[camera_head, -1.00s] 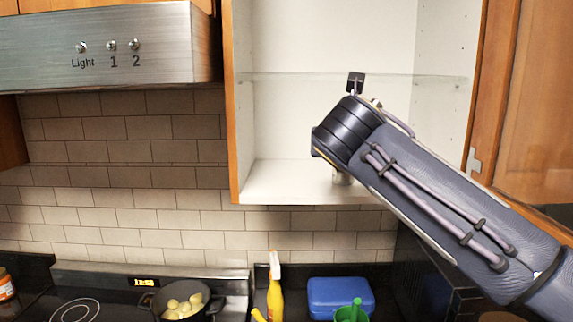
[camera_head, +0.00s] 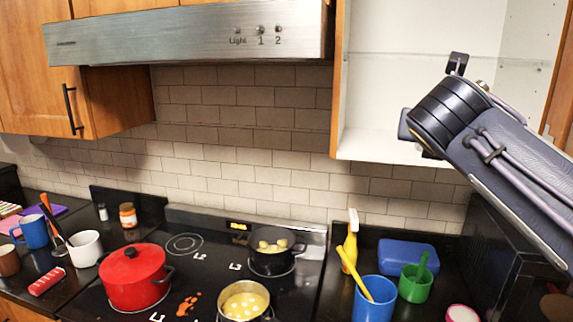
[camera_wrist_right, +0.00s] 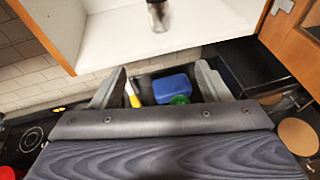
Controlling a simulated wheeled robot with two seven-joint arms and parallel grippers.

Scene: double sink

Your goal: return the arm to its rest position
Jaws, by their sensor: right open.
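My right arm (camera_head: 500,150) comes in from the right in the head view, raised in front of the open wall cabinet. Its gripper's fingers are hidden behind the wrist there. In the right wrist view my right gripper (camera_wrist_right: 161,70) has its two fingers spread apart, with nothing between them. A small dark-topped glass container (camera_wrist_right: 158,14) stands on the cabinet's white floor, beyond the fingers. My left gripper is in neither view.
The open cabinet (camera_head: 385,147) and the range hood (camera_head: 180,38) hang above the counter. Below are a red pot (camera_head: 135,280), a pan of yellow food (camera_head: 273,262), a yellow spray bottle (camera_head: 350,248), a blue box (camera_head: 407,254), a blue cup (camera_head: 373,300) and a green cup (camera_head: 415,287).

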